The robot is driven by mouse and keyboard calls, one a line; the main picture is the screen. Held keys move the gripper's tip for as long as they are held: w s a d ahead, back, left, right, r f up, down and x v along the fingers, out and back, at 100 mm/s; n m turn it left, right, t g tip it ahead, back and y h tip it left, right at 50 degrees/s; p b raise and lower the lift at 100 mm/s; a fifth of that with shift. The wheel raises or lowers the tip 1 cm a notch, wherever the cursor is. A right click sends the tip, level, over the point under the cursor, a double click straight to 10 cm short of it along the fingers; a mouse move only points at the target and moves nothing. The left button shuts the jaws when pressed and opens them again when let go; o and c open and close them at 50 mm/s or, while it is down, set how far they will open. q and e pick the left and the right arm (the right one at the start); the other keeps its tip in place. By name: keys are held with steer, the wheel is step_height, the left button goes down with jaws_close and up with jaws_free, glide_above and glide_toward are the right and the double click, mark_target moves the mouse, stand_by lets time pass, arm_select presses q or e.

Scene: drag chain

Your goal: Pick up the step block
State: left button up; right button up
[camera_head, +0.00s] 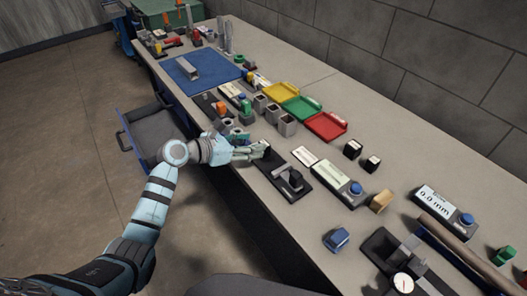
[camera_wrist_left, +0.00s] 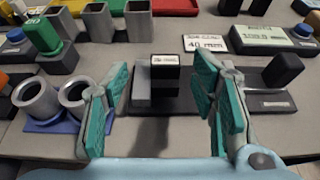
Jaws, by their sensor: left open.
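A black block with a white labelled top (camera_wrist_left: 166,62), which looks like the step block, stands between the fingers of my left gripper (camera_wrist_left: 165,95) in the left wrist view. It is beside a grey upright part (camera_wrist_left: 141,85) on a dark base plate (camera_wrist_left: 190,101). The gripper is open, with a finger on each side and gaps to the block. In the head view, my left gripper (camera_head: 258,152) is at the left end of the dark plate (camera_head: 299,186), and its fingers partly hide the block. My right gripper is not in view.
Two similar black blocks (camera_head: 352,149) (camera_head: 371,163) stand to the right. A 40 mm card (camera_wrist_left: 206,44) lies behind the plate. Yellow, green and red trays (camera_head: 326,126) lie beyond.

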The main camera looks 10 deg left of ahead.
arm_select(q)
steer(key=w+d+f, duration=0.1)
steer(key=w+d+f+b, duration=0.1)
steer(key=shift+d, duration=0.35)
steer(key=shift+w+f, duration=0.1)
steer(key=shift+w, duration=0.15)
steer(key=shift+c, duration=1.4)
steer(key=shift+s, duration=0.2)
jaws_close()
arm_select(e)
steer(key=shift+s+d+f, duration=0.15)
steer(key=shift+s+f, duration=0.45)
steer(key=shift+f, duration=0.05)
arm_select(q)
steer(key=shift+r, duration=0.2)
